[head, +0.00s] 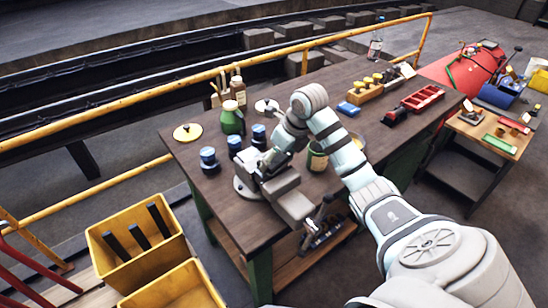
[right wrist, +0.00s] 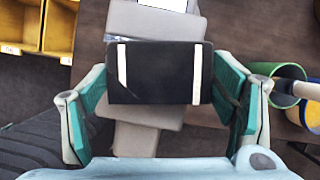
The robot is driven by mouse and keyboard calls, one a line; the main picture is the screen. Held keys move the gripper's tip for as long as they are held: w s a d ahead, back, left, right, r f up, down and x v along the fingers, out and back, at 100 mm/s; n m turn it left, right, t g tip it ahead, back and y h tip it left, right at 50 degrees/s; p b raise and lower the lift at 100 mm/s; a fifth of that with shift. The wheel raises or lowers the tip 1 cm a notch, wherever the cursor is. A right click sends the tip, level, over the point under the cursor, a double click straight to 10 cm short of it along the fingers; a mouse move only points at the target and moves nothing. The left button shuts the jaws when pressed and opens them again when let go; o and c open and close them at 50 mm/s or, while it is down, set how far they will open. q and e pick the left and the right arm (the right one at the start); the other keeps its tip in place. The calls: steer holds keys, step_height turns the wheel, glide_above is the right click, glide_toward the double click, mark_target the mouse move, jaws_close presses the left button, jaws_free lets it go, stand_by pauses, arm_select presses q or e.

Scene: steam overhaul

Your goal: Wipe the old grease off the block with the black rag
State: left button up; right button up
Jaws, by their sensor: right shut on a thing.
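My right gripper (head: 268,164) is over the grey, blocky vice-like piece (head: 294,205) at the front edge of the workbench. In the right wrist view, the gripper (right wrist: 158,76) is shut on the black rag (right wrist: 155,88), a flat dark pad with two pale strips across it. Grey block surfaces (right wrist: 135,140) show beneath and beyond the rag. I cannot tell whether the rag touches them. No old grease can be made out; the rag covers part of the grey surface. My left gripper is not in view.
A green tin (head: 317,158) stands close to the right of the gripper. Blue-topped jars (head: 209,160) and a green bottle (head: 232,118) stand to the left. Yellow crates (head: 128,262) are on the floor at front left. The bench's middle (head: 350,110) has some free room.

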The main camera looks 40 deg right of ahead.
steer(key=shift+a+r+p, duration=0.1)
steer(key=shift+a+p, duration=0.3)
steer(key=shift+a, duration=1.1)
steer(key=shift+d+f, duration=0.25)
steer(key=shift+d, duration=0.8)
steer(key=shift+d+b, duration=0.3)
steer(key=shift+d, duration=0.2)
steer(key=shift+s+a+r+p, duration=0.15)
steer(key=shift+a+p, duration=0.35)
steer(key=shift+a, duration=0.95)
steer(key=shift+w+a, duration=0.2)
steer(key=r+p, duration=0.2)
steer(key=d+r+p, duration=0.1)
steer(key=r, duration=0.1)
steer(key=shift+d+r+p, duration=0.15)
steer(key=shift+r+p, duration=0.2)
steer(key=shift+d+r, duration=0.25)
steer(key=shift+r, duration=0.9)
